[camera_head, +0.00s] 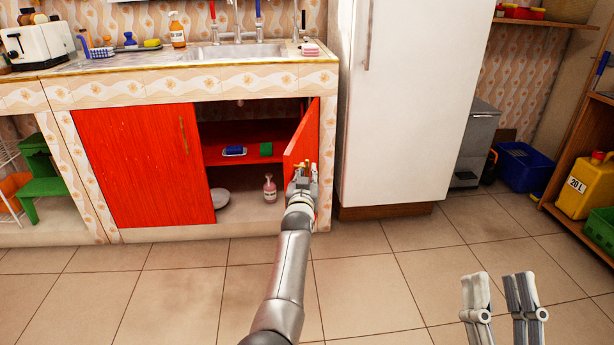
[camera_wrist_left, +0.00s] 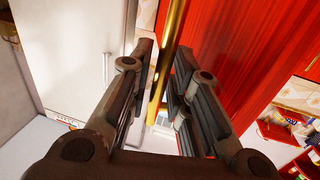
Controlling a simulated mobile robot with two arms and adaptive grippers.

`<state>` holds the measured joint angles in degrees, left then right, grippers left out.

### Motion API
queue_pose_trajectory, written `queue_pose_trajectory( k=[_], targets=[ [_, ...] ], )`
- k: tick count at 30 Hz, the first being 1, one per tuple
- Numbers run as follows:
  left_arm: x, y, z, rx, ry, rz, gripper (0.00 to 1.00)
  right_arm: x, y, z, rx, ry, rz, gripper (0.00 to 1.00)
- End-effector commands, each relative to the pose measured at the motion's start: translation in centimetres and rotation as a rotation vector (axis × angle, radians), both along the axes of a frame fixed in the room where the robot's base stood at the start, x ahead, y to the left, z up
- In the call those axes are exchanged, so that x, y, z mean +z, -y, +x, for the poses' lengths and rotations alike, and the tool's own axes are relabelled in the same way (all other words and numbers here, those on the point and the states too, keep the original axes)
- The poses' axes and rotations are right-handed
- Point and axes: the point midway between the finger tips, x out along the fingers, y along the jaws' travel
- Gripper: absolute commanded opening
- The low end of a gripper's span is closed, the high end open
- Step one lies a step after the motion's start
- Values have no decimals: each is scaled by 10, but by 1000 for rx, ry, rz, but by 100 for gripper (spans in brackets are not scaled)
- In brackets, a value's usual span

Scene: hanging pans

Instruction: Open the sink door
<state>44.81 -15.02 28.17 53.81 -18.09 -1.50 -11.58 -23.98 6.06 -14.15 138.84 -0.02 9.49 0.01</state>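The sink cabinet has two red doors. The right door (camera_head: 301,138) is swung partly open, showing the shelf inside. The left door (camera_head: 140,165) is closed, with a brass handle (camera_head: 184,136) near its right edge. My left gripper (camera_head: 303,176) is at the outer face of the open door. In the left wrist view its fingers (camera_wrist_left: 163,60) are drawn close together on either side of a vertical brass handle (camera_wrist_left: 172,30), with the red door (camera_wrist_left: 235,45) to the right; exact finger contact is hard to see. My right gripper (camera_head: 500,292) is open and empty above the floor.
A white fridge (camera_head: 410,100) stands just right of the open door. Inside the cabinet are a pink bottle (camera_head: 269,188), a plate (camera_head: 221,198) and sponges (camera_head: 234,151). A blue crate (camera_head: 526,166) and a yellow can (camera_head: 585,185) are at right. The tiled floor in front is clear.

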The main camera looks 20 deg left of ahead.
Motion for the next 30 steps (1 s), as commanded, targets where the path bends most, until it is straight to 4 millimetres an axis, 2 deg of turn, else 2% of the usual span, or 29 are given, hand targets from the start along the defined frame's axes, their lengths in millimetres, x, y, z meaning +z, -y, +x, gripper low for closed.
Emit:
queue_pose_trajectory(
  k=[7, 10, 22, 30],
  targets=[
    [1, 0, 0, 0, 0, 0, 19, 0, 0, 0, 0, -2, -1, 40],
    [7, 0, 0, 0, 1, 0, 19, 0, 0, 0, 0, -1, 0, 40],
    [79, 1, 0, 0, 3, 0, 19, 0, 0, 0, 0, -1, 0, 40],
    [100, 0, 0, 0, 0, 0, 19, 0, 0, 0, 0, -1, 0, 40]
  ],
)
